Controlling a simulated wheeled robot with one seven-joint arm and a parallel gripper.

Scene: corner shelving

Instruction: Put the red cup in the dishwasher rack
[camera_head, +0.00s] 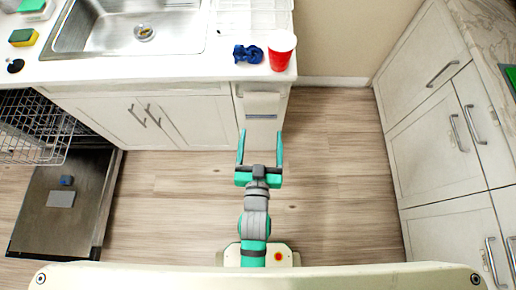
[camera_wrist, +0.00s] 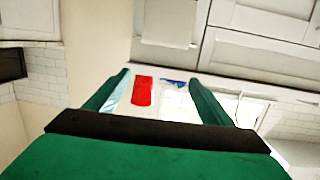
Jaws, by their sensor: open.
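The red cup (camera_head: 281,51) stands upright at the right front corner of the white counter, with a white rim. In the wrist view the red cup (camera_wrist: 142,91) shows between my fingers, farther off. My gripper (camera_head: 261,147) is open and empty, in front of the counter and short of the cup. In the wrist view my gripper (camera_wrist: 160,85) frames the cup with its two green fingers. The dishwasher rack (camera_head: 30,128) is a wire rack at the left, pulled out above the open dishwasher door (camera_head: 64,205).
A blue crumpled object (camera_head: 248,54) lies just left of the cup. A white drying rack (camera_head: 252,18) stands behind it. The sink (camera_head: 130,27) and sponges (camera_head: 24,36) are farther left. Cabinets (camera_head: 437,110) line the right side. The wooden floor (camera_head: 335,170) between is clear.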

